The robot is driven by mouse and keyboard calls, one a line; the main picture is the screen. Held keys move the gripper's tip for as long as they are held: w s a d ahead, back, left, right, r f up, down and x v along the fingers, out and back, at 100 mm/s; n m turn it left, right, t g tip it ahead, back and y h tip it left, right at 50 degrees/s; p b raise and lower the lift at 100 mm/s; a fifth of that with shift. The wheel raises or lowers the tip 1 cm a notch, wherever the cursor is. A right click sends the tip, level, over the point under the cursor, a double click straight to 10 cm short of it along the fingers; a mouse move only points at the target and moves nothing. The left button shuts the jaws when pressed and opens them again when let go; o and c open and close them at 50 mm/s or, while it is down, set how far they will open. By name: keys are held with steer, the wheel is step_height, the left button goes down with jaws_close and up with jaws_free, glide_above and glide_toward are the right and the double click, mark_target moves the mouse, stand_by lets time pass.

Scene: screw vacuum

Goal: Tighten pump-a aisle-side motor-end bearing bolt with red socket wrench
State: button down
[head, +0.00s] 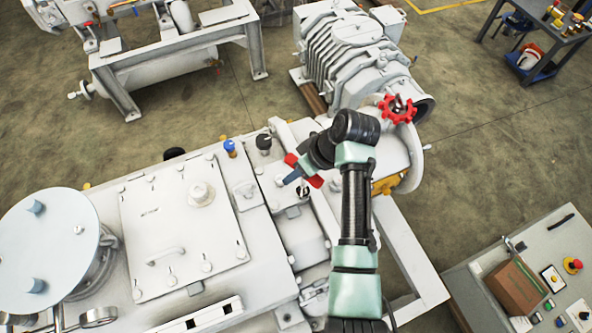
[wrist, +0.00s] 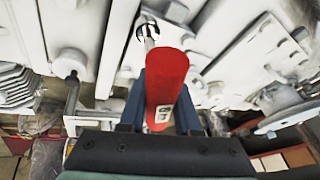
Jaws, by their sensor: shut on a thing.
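My gripper (head: 297,176) is shut on the red socket wrench (head: 314,180) above the white pump. In the wrist view, the blue fingers of my gripper (wrist: 162,105) stand on either side of the red handle (wrist: 167,85). The wrench's metal shaft (wrist: 150,43) runs from the far end of the handle to a small round, dark-edged spot (wrist: 147,28) on the white housing. I cannot tell whether the socket sits on a bolt there or just above it. The bearing bolt itself is not clearly visible.
The white pump body (head: 160,205) fills the lower left, with a blue cap (head: 230,147) and a black cap (head: 264,142) near the arm. A ribbed blower (head: 345,60) and a red handwheel (head: 397,108) stand beyond my arm. A control console (head: 535,285) stands at lower right.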

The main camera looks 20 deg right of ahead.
steer(key=shift+f+b, duration=0.4)
steer(key=shift+f, duration=0.25)
steer(key=shift+r+m+p, duration=0.15)
steer(key=shift+m+p, duration=0.15)
steer(key=shift+p, duration=0.15)
steer(key=shift+m, duration=0.3)
steer(key=m+h+p, duration=0.1)
steer(key=m+p, duration=0.1)
steer(key=m+t+h+p, duration=0.1)
steer(key=m+p, duration=0.1)
steer(key=m, duration=0.1)
steer(key=shift+w+d+t, duration=0.15)
steer(key=shift+d+t, duration=0.15)
steer(key=shift+d, duration=0.1)
steer(key=m, duration=0.1)
steer(key=m+h+p, duration=0.1)
steer(key=shift+d+m, duration=0.2)
steer(key=shift+m, duration=0.1)
steer(key=shift+d+f+m+h+p, duration=0.25)
steer(key=shift+f+m+h+p, duration=0.1)
steer(key=shift+m+h+p, duration=0.45)
steer(key=shift+y, duration=0.3)
steer(key=shift+a+r+n, duration=0.1)
steer(key=shift+a+n, duration=0.05)
steer(key=shift+n, duration=0.35)
steer(key=shift+r+p, duration=0.1)
steer(key=shift+p, duration=0.25)
